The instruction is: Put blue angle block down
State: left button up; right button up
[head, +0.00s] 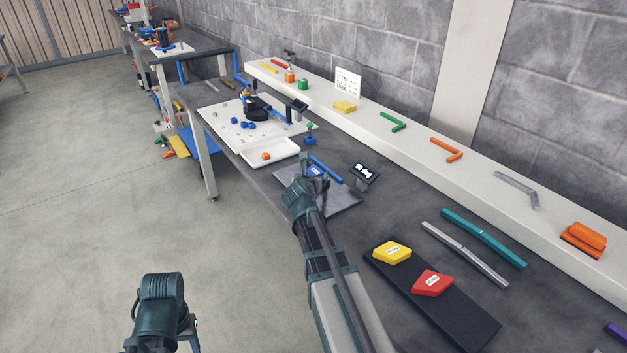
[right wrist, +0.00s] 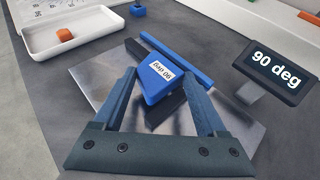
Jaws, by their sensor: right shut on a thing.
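The blue angle block (right wrist: 157,82), with a white label, is between the fingers of my right gripper (right wrist: 160,92) in the right wrist view. My right gripper is shut on it, over the metal plate (right wrist: 92,78). A blue strip (right wrist: 180,60) lies just beyond the block; I cannot tell whether they touch. In the head view the block (head: 316,170) is partly hidden by my right gripper (head: 308,167), and the plate (head: 340,201) lies below. Whether the block rests on the plate is unclear. Only part of my left arm shows at the bottom; its gripper is out of view.
A "90 deg" display (right wrist: 275,72) stands right of the plate. A white tray (head: 280,157) with an orange cube sits to the left. A dark board (head: 462,317) holds yellow and red angle blocks. Bent strips lie along the white ledge (head: 410,143).

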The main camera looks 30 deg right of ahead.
jog(key=shift+f+b, duration=0.4)
jog(key=shift+b, duration=0.1)
jog(key=o, duration=1.3)
jog(key=shift+r, duration=0.1)
jog(key=shift+r+p, duration=0.25)
jog(key=shift+p, duration=0.1)
jog(key=p+v, duration=0.2)
jog(key=v, duration=0.3)
jog(key=p+v, duration=0.2)
jog(key=v, duration=0.3)
jog(key=shift+s+r, duration=0.2)
jog(key=shift+r, duration=0.15)
jog(key=shift+p+v, duration=0.45)
jog(key=shift+v, duration=0.35)
jog(key=shift+a+f, duration=0.1)
